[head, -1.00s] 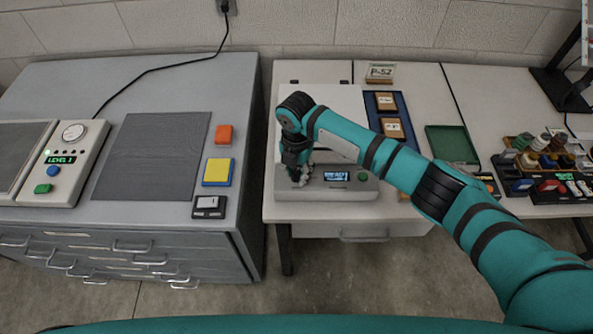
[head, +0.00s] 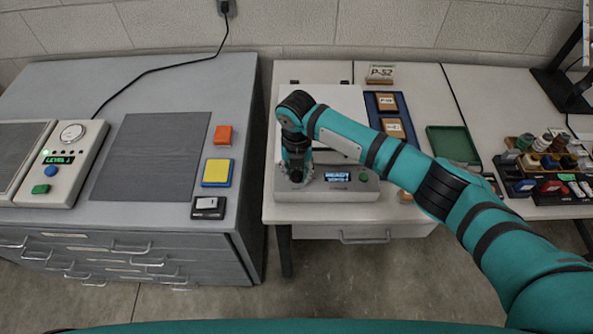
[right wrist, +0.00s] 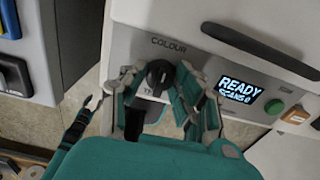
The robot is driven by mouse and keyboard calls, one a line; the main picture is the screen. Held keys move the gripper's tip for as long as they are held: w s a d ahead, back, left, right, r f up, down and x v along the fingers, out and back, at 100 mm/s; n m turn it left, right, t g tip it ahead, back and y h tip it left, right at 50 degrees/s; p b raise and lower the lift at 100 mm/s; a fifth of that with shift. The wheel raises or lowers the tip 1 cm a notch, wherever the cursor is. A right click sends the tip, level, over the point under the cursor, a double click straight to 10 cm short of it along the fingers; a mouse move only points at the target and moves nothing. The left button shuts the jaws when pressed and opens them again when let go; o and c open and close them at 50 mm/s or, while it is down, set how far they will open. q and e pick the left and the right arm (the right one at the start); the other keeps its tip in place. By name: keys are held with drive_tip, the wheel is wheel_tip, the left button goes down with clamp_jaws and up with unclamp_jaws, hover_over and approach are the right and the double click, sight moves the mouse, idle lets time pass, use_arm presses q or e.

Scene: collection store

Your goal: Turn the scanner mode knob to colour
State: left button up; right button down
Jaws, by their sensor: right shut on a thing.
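The scanner (head: 338,193) is a pale flatbed unit on the table in the middle of the head view. Its grey front panel also shows in the right wrist view (right wrist: 190,50). The dark round mode knob (right wrist: 159,72) sits just below the word COLOUR (right wrist: 168,44); a second label beneath it is mostly covered. Where the knob points is not clear. My right gripper (head: 297,177) is lowered onto the panel's left end, its fingers shut on the knob, one on each side. What seems to be my left gripper (right wrist: 91,103) hangs low in the right wrist view; its opening is unclear.
The lit display (right wrist: 240,90) reads READY and SCANS 0, with a green button (right wrist: 274,106) beside it. A grey drawer cabinet (head: 150,219) stands left, across a narrow gap. A blue tray (head: 409,119) and green tray (head: 452,146) lie right of the scanner.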

sight(297, 172)
drive_tip(key=c, duration=1)
unclamp_jaws()
drive_tip(key=shift+r, duration=0.1)
wheel_tip(297, 172, up, 12)
drive_tip(key=shift+f, duration=0.1)
